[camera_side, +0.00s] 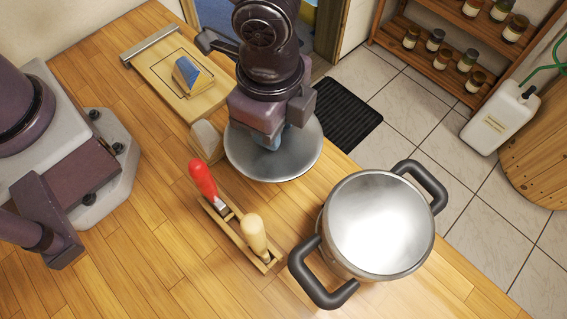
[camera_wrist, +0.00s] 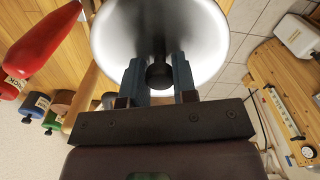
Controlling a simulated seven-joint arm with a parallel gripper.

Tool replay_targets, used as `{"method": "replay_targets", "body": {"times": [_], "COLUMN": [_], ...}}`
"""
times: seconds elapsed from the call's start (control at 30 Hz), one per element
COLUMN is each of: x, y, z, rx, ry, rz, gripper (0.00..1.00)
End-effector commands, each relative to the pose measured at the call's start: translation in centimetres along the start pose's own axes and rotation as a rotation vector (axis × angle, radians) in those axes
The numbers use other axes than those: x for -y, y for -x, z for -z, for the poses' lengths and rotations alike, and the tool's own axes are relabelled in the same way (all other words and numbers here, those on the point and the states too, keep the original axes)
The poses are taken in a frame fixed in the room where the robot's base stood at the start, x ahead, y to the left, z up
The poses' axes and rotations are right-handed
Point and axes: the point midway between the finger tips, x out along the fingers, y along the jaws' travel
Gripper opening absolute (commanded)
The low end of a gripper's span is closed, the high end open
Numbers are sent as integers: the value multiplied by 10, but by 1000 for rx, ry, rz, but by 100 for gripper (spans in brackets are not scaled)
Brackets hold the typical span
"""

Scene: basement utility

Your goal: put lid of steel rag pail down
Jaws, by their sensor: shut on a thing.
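The lid (camera_side: 265,165) is a round, shiny steel disc under my gripper (camera_side: 278,138), left of and behind the pail in the side view. In the wrist view the lid (camera_wrist: 120,40) fills the top middle, and its dark knob (camera_wrist: 158,76) sits between my two blue fingers. My gripper (camera_wrist: 157,65) is shut on that knob. I cannot tell whether the lid touches the bench or hangs just above it. The steel pail (camera_side: 380,225) stands at the bench's right side, with two dark handles and a bright round top. Its body is mostly hidden from above.
A wooden rack (camera_side: 238,232) with a red-handled tool (camera_side: 207,175) and a pale-handled one stands left of the pail. A wooden board (camera_side: 170,75) with a blue-topped block lies behind. The bench edge runs close to the lid; a black mat (camera_side: 345,112) lies on the tiled floor beyond.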

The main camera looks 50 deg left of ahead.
Motion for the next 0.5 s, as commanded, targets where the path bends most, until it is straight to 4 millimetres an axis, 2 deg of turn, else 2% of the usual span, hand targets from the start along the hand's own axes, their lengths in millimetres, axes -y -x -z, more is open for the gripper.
{"method": "replay_targets", "body": {"times": [0.03,0.17,0.5], "x": [6,16,17], "y": [-15,-32,-84], "z": [-4,-1,3], "rx": [6,0,1], "ry": [4,-16,-29], "rz": [-4,0,0], "gripper": [3,3,3]}}
